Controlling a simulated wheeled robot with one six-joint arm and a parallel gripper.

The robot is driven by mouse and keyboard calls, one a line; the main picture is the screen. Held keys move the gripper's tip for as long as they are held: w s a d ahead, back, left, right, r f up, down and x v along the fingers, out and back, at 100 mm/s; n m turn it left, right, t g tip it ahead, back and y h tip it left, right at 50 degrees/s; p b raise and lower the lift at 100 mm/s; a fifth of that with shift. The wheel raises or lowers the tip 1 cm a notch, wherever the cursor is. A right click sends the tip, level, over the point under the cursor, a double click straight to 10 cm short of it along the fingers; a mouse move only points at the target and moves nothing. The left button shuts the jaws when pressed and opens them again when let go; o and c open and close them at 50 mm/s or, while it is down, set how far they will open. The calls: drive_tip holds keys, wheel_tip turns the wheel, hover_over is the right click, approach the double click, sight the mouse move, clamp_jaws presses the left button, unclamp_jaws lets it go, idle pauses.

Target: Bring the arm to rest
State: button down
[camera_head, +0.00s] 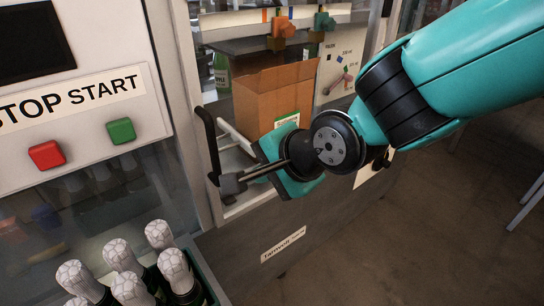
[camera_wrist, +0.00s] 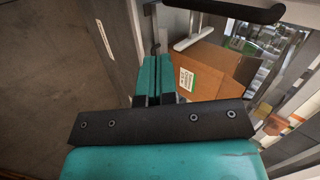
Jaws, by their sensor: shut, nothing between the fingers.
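My arm reaches in from the upper right in the head view, and my gripper (camera_head: 280,145) is in front of the machine's glazed front, near an open cardboard box (camera_head: 273,98). The flange and a dark rod hide part of the gripper there. In the wrist view my gripper (camera_wrist: 154,62) has its two teal fingers together, with nothing between them. The cardboard box (camera_wrist: 213,70) stands beyond and to the right of the fingers in that view. I cannot tell the gap between the fingertips and the machine.
A black door handle (camera_head: 208,140) stands left of my gripper. A control panel with a red button (camera_head: 46,155) and a green button (camera_head: 121,131) is further left. Several foil-topped bottles (camera_head: 121,254) stand at lower left. The floor (camera_head: 430,235) at right is mostly clear.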

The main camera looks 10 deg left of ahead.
drive_tip(key=s+d+r+n+g+h, duration=0.1)
drive_tip(key=s+d+r+n+g, duration=0.1)
drive_tip(key=s+d+n, duration=0.5)
drive_tip(key=s+d+r+n+g+h, duration=0.2)
drive_tip(key=s+d+n, duration=0.5)
drive_tip(key=d, duration=0.8)
drive_tip(key=shift+r+g, duration=0.35)
drive_tip(key=shift+g, duration=0.25)
drive_tip(key=shift+w, duration=0.1)
